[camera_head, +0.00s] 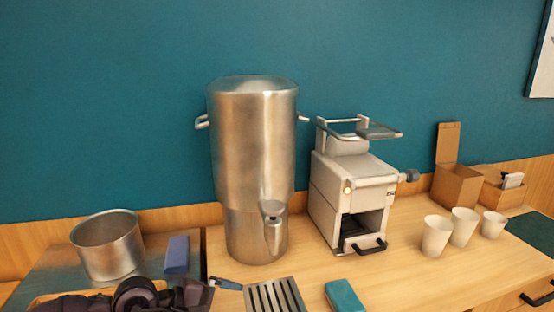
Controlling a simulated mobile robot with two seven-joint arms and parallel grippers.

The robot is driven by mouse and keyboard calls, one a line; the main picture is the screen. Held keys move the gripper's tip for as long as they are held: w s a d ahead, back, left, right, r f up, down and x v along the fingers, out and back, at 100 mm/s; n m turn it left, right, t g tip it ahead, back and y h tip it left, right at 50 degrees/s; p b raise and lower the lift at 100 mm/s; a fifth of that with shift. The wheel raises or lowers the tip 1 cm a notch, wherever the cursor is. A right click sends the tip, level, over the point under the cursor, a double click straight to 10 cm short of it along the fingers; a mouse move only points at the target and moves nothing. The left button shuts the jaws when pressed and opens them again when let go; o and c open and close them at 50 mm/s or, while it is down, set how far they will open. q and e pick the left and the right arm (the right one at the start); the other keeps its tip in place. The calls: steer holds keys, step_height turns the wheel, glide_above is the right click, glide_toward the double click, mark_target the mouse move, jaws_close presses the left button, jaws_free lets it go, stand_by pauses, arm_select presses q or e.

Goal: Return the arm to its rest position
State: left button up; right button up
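Dark parts of my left arm cross the bottom left corner in the head view. My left gripper (205,292) is at the bottom edge, pointing right, in front of the large metal urn (252,150). A small dark blue piece with a pale end shows at its tip; I cannot tell whether it is a finger or a held thing. Whether the gripper is open or shut cannot be made out. My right arm and gripper are not in view.
A metal pot (107,245) and a blue block (177,254) are behind my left arm. A slotted grate (274,296) and teal block (345,296) lie in front. A white machine (352,190), three paper cups (436,236) and wooden boxes (457,186) stand right.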

arm_select(q)
step_height(320, 180, up, 8)
steer(key=s+d+n+t+h, duration=0.15)
steer(key=n+t+h, duration=0.5)
steer(key=n, duration=0.75)
steer(key=a+f+n+t+y, duration=0.2)
steer(key=a+n+t+y, duration=0.35)
steer(key=n, duration=0.75)
steer(key=a+f+n+t+y, duration=0.1)
steer(key=a+n+t+y, duration=0.2)
steer(key=a+n+y, duration=0.7)
steer(key=s+a+f+n+g+y, duration=0.5)
steer(key=s+f+n+g, duration=0.4)
steer(key=n, duration=0.8)
steer(key=s+d+f+n+g+h, duration=0.1)
steer(key=s+f+n+g, duration=0.25)
steer(key=s, duration=0.45)
steer(key=s+f+n+g+h, duration=0.1)
steer(key=s+f+n+g, duration=0.3)
steer(key=s, duration=0.3)
steer(key=w+f+t, duration=0.7)
steer(key=f+t, duration=0.2)
steer(key=f, duration=0.2)
steer(key=shift+d+m, duration=0.2)
steer(key=shift+m, duration=0.25)
